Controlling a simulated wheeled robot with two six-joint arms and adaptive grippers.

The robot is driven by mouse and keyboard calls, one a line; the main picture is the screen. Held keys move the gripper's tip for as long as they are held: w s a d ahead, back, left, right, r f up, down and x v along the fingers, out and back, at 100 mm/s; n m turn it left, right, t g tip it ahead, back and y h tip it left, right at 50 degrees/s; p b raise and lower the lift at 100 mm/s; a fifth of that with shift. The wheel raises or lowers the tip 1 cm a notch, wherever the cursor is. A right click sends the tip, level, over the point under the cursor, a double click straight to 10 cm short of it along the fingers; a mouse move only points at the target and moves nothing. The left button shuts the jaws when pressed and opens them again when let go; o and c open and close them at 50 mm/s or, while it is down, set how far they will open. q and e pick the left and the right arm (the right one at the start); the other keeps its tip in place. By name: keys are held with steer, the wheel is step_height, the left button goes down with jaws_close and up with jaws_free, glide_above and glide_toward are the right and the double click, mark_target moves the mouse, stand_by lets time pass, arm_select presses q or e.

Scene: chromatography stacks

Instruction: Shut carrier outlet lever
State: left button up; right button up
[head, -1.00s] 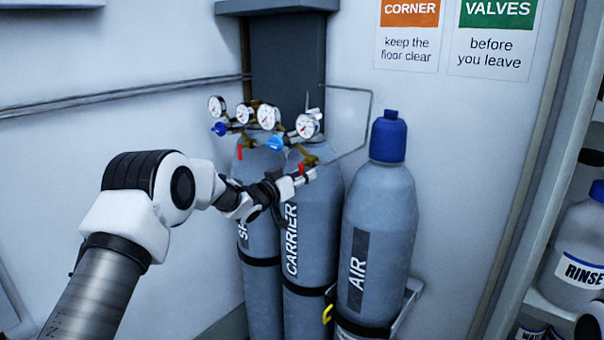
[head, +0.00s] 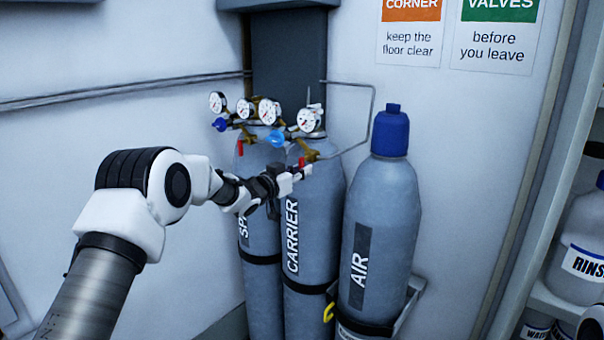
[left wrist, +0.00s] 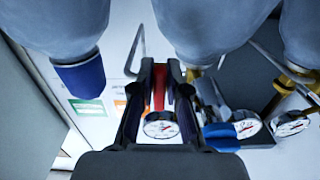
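The carrier cylinder (head: 318,215) is grey, labelled CARRIER, and stands upright in the middle of the row. Its brass regulator has a gauge (head: 308,120), a blue knob (head: 276,139) and a small red outlet lever (head: 301,161). My left gripper (head: 300,173) is at this lever, in front of the cylinder's shoulder. In the left wrist view, which shows the scene upside down, the red lever (left wrist: 159,88) lies between the two open fingers (left wrist: 160,100). I cannot tell whether a finger touches it. My right gripper is not in view.
The neighbouring cylinder (head: 258,215) on the left has its own regulator and red lever (head: 240,148). The AIR cylinder (head: 385,215) on the right wears a blue cap (head: 390,132). A thin pipe (head: 374,105) runs behind. A shelf with a RINSE bottle (head: 582,235) stands far right.

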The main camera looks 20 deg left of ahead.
arm_select(q)
steer(key=shift+o, duration=1.1)
steer(key=v, duration=1.2)
